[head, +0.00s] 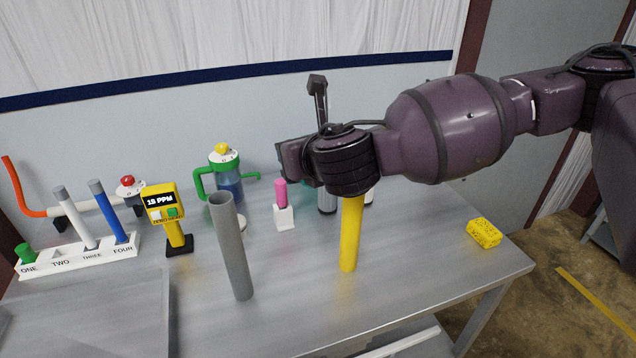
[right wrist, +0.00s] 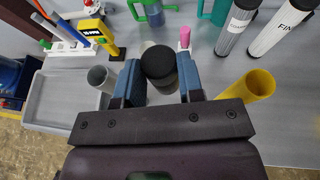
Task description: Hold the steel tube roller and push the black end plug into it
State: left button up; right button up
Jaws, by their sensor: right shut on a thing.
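A grey steel-coloured tube (head: 233,250) stands upright on the table, open at the top. In the right wrist view the tube (right wrist: 101,78) is left of my fingers and apart from them. My right gripper (right wrist: 159,70) is shut on a black cylinder that looks like the end plug (right wrist: 158,60), held between its two blue-faced fingers. In the head view my right wrist hides the fingers and the plug. My left gripper is not in view.
A yellow tube (head: 351,235) stands below my right wrist. A yellow block (head: 483,234) lies at the right. A yellow meter (head: 165,212), a numbered rack (head: 90,257), a green-handled jug (head: 226,185) and a pink-topped item (head: 281,195) stand behind. The front right table is clear.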

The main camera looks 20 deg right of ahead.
jog(key=w+a+r+n+g+y, duration=0.2)
jog(key=w+a+r+n+y, duration=0.3)
jog(key=a+r, duration=0.5)
notch_tip(320, 180, down, 5)
jog(key=s+a+n+g+y, duration=0.2)
jog(key=n+g+y, duration=0.1)
jog(key=n, duration=0.1)
jog(key=shift+s+a+g+y, duration=0.2)
jog(key=shift+a+g+y, duration=0.1)
jog(key=shift+g+y, duration=0.1)
jog(key=shift+f, duration=0.1)
